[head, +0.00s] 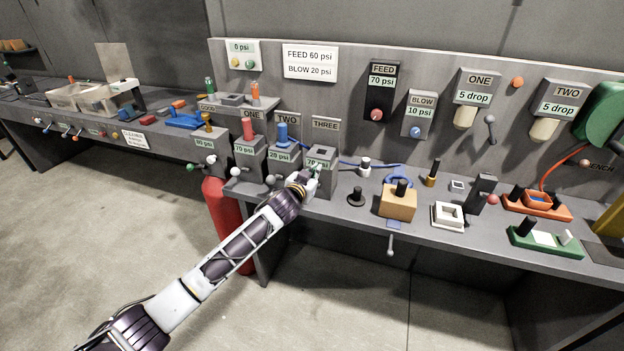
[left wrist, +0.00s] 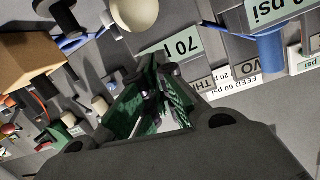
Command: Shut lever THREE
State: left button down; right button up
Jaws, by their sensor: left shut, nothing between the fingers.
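Station THREE is a grey block (head: 321,159) under the THREE sign (head: 325,125), with a green 70 psi label on its front. My left gripper (head: 311,176) is shut and empty, close in front of this block, and it partly covers the label. In the left wrist view the gripper (left wrist: 155,105) points at the area below the 70 psi label (left wrist: 170,45). A pale ball knob (left wrist: 134,12) shows beside that label; I cannot tell if it belongs to lever THREE. In the head view lever THREE is hidden by my gripper, so its position is unclear. My right gripper is not in view.
Stations ONE (head: 249,154) and TWO (head: 284,158) stand just left, with ball-ended levers in front. A black knob (head: 355,196) and a tan block (head: 397,203) stand on the bench to the right. A red cylinder (head: 222,215) stands below. The floor in front is clear.

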pick_arm(q)
jog(key=shift+s+a+f, duration=0.2)
jog(key=shift+s+f, duration=0.05)
jog(key=shift+f, duration=0.2)
jog(key=shift+s+a+f, duration=0.2)
jog(key=shift+s+f, duration=0.05)
jog(key=shift+f, duration=0.2)
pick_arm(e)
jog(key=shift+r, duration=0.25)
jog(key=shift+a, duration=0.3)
pick_arm(q)
jog(key=shift+f, duration=0.1)
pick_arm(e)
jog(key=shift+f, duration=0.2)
pick_arm(q)
jog(key=shift+s+a+f+b, duration=0.1)
jog(key=shift+f+b, duration=0.1)
jog(key=shift+b, duration=0.3)
jog(key=shift+r, duration=0.1)
jog(key=shift+b, duration=0.3)
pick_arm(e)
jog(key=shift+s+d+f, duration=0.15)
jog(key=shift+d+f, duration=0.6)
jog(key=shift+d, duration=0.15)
